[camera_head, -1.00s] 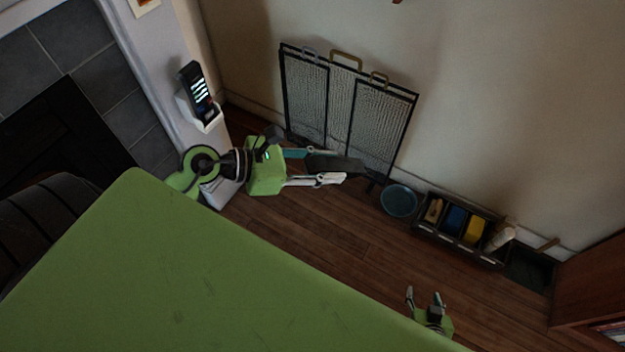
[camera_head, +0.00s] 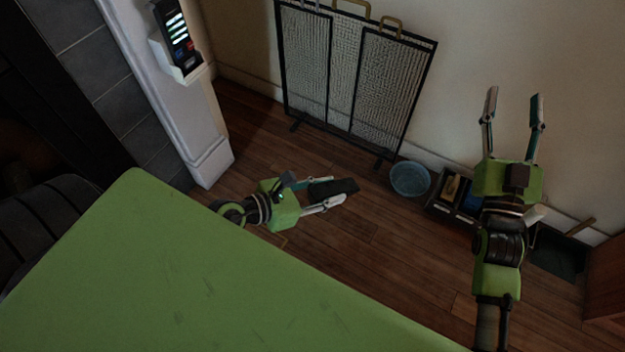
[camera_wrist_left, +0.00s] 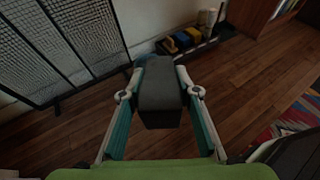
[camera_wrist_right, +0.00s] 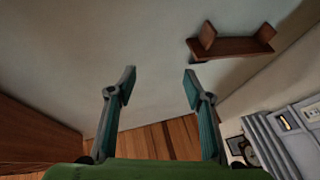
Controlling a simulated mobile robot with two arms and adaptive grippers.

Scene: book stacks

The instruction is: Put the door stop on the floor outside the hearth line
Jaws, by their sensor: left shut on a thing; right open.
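The door stop (camera_head: 337,187) is a dark grey wedge-like block. My left gripper (camera_head: 325,192) is shut on it and holds it over the wooden floor (camera_head: 340,240); its height above the boards is hard to tell. In the left wrist view the door stop (camera_wrist_left: 159,95) sits between both fingers, with floor visible around it. My right gripper (camera_head: 512,105) is open and empty, raised in front of the wall. A hearth line cannot be made out clearly.
A mesh fire screen (camera_head: 345,80) stands against the wall. A blue bowl (camera_head: 410,179) and a dark compartment caddy (camera_head: 443,208), partly behind my right arm, lie to its right. A white pillar (camera_head: 170,110) and grey tiles (camera_head: 105,60) are left. Floor below the screen is clear.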

